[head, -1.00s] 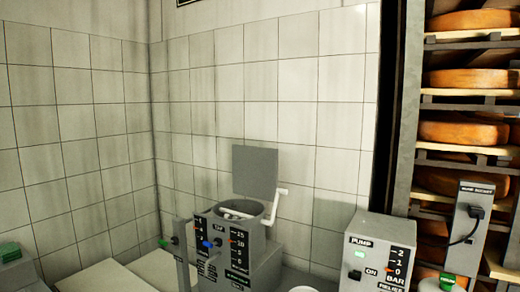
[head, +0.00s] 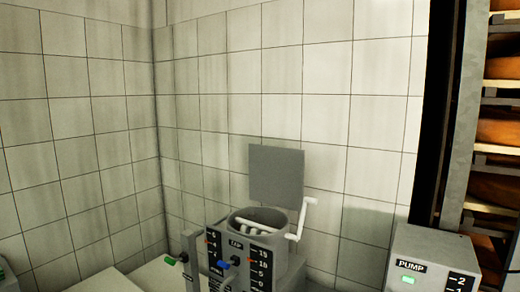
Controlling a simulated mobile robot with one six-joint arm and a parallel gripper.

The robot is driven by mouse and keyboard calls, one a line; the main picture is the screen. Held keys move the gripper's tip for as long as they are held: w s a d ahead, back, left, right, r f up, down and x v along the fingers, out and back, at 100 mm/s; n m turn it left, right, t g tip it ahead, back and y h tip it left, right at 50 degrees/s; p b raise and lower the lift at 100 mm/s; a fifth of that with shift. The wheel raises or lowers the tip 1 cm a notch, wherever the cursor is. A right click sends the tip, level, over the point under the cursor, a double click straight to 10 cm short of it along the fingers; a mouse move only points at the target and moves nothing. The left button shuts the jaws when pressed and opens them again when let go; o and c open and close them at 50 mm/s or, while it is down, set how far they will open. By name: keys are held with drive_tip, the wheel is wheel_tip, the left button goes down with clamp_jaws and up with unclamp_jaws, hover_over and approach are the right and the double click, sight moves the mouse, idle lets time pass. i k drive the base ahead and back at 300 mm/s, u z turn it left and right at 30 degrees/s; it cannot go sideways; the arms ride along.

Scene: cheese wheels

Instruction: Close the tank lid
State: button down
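The tank (head: 286,244) is a grey box unit with a round open mouth, low in the middle of the head view. Its lid (head: 276,175) is a flat grey square plate standing upright behind the mouth, so the tank is open. White bars (head: 254,226) show inside the mouth. A white crank-shaped handle (head: 303,217) stands at the tank's right side. The tank's front carries black scales, a label and a blue knob. My gripper is not in view.
A grey pump box (head: 432,252) with a green light stands at the lower right. Shelves of orange cheese wheels (head: 497,135) are at the right edge. A thin grey post (head: 190,258) with a green knob stands left of the tank. Tiled walls close off the back.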

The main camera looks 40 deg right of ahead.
sight(276, 174)
drive_tip(key=u, duration=0.65)
drive_tip(key=i, duration=0.95)
drive_tip(key=u, duration=0.4)
